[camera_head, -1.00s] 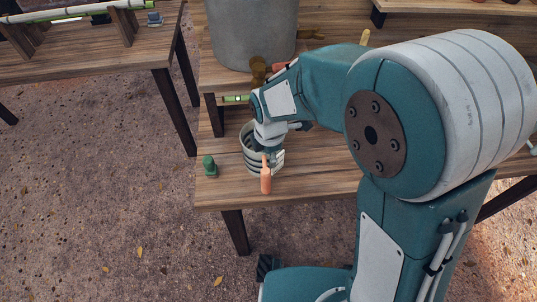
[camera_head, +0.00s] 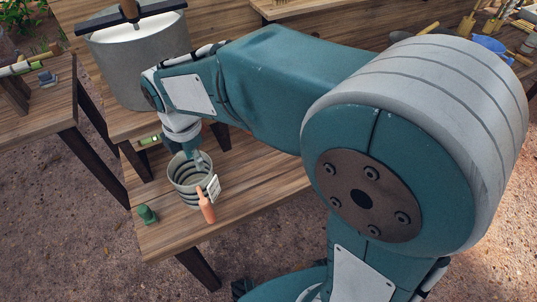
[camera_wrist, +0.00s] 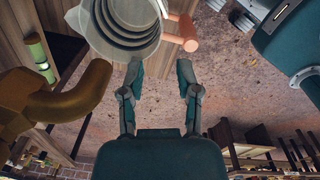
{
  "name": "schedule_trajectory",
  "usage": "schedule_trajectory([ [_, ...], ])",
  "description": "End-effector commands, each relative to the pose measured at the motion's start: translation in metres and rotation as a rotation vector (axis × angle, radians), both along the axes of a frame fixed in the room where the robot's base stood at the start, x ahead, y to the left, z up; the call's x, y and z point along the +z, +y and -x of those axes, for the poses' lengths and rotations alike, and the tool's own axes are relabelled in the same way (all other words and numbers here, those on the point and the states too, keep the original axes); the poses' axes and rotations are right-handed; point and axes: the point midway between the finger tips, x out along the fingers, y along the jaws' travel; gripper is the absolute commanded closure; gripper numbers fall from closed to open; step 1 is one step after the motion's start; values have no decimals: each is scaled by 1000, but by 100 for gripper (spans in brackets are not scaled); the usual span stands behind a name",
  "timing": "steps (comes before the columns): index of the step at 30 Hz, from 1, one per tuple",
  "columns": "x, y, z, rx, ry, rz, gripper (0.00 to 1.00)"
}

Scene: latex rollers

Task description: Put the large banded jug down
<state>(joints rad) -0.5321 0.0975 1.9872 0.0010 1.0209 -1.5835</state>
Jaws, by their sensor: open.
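The large banded jug (camera_head: 183,189) is pale grey with dark bands, and it stands upright on the wooden bench near its front left corner. Its orange handle (camera_head: 206,207) points toward the front. My gripper (camera_head: 202,164) is just behind the jug's rim in the head view, where its fingertips are partly hidden. In the wrist view, my gripper (camera_wrist: 160,72) has its two fingers spread with nothing between them. The jug (camera_wrist: 115,35) and its orange handle (camera_wrist: 180,33) lie beyond the fingertips there, apart from the grip.
A small green object (camera_head: 147,214) stands left of the jug at the bench edge. A large grey drum (camera_head: 140,65) stands behind. A brown spout-like thing (camera_wrist: 60,98) is close on the left of the wrist view. Bare bench (camera_head: 260,178) lies right of the jug.

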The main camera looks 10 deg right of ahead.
Motion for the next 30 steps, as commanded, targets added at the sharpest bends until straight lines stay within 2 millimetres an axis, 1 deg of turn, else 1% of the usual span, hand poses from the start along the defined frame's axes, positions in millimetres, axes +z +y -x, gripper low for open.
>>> schedule_trajectory([
  [2,5,-8,1,-52,-11,-7,57],
  [5,21,-32,6,-231,-44,-36,57],
  [9,47,-83,23,-628,-107,-108,57],
  [11,55,-103,32,-804,-133,-144,57],
  [12,60,-115,39,-918,-148,-170,57],
  [14,66,-132,50,-1090,-171,-211,57],
  [18,74,-169,80,-1486,-217,-324,57],
  [21,75,-189,100,-1739,-240,-410,57],
  [24,75,-201,114,-1924,-254,-483,57],
  [27,74,-207,122,-2027,-259,-525,57],
  [30,73,-209,124,-2062,-258,-537,57],
])
